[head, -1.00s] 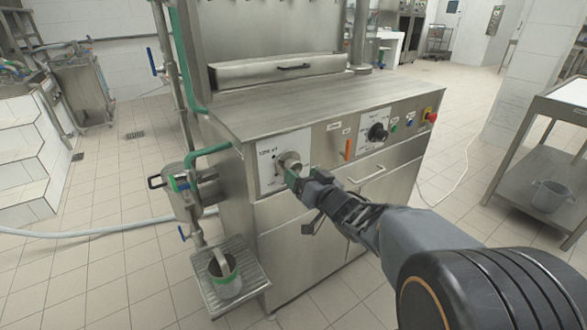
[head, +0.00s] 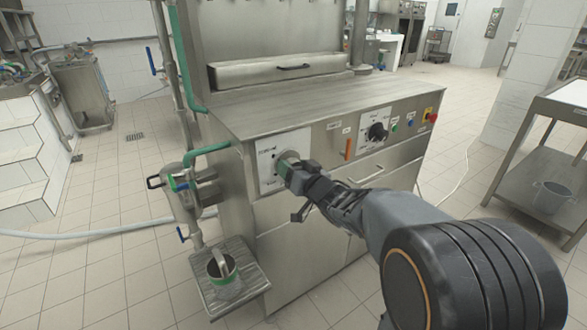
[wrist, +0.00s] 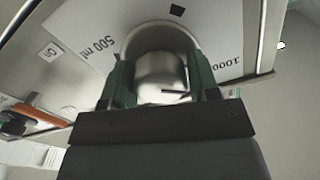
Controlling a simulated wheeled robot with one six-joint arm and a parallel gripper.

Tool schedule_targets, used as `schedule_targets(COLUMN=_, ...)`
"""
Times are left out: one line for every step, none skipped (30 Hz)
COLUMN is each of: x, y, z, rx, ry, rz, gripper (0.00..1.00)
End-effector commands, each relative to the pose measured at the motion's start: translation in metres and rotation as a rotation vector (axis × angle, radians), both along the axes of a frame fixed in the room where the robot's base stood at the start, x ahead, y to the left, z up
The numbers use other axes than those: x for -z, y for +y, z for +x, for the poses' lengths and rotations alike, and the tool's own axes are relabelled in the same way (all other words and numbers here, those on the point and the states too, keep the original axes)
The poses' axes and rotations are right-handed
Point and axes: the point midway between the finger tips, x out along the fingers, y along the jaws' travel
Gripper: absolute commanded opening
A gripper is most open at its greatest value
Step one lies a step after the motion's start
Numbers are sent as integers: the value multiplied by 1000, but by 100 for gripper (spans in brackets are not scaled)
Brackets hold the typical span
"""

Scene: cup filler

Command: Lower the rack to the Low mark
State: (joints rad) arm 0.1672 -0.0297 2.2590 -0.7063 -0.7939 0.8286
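My gripper (head: 287,172) is at the left round metal knob (head: 287,158) on the front panel of the steel machine (head: 290,105). In the wrist view its green fingers (wrist: 162,80) lie on either side of the knob (wrist: 160,78), with little or no gap; I cannot tell if they grip it. The panel around that knob reads "500 ml" and "1000". A black dial (head: 377,132) on a white plate and an upright orange handle (head: 348,148) are to its right. I cannot read a Low mark, and I cannot single out the rack.
A slatted side shelf (head: 240,298) at lower left holds a metal jug (head: 222,268) with a green band. Coloured buttons and a red-on-yellow switch (head: 428,114) are at the panel's right end. A steel table (head: 555,120) stands at right, with open tiled floor between.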

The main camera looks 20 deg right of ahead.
Motion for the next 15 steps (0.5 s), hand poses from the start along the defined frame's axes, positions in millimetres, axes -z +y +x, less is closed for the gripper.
schedule_targets(x=0, y=0, z=0, rx=0, ry=0, rz=0, gripper=50)
schedule_targets(x=0, y=0, z=0, rx=0, ry=0, rz=0, gripper=48)
schedule_targets(x=0, y=0, z=0, rx=0, ry=0, rz=0, gripper=44)
schedule_targets(x=0, y=0, z=0, rx=0, ry=0, rz=0, gripper=41)
schedule_targets(x=0, y=0, z=0, rx=0, ry=0, rz=0, gripper=38)
schedule_targets(x=0, y=0, z=0, rx=0, ry=0, rz=0, gripper=34)
schedule_targets(x=0, y=0, z=0, rx=0, ry=0, rz=0, gripper=31)
schedule_targets(x=0, y=0, z=0, rx=0, ry=0, rz=0, gripper=28)
schedule_targets(x=0, y=0, z=0, rx=0, ry=0, rz=0, gripper=26)
schedule_targets(x=0, y=0, z=0, rx=0, ry=0, rz=0, gripper=26)
schedule_targets(x=0, y=0, z=0, rx=0, ry=0, rz=-1, gripper=26)
schedule_targets(x=0, y=0, z=0, rx=0, ry=-1, rz=-3, gripper=26)
schedule_targets(x=0, y=0, z=0, rx=-1, ry=-2, rz=-7, gripper=26)
schedule_targets(x=0, y=0, z=0, rx=-1, ry=-4, rz=-10, gripper=26)
schedule_targets(x=1, y=0, z=0, rx=-1, ry=-6, rz=-19, gripper=26)
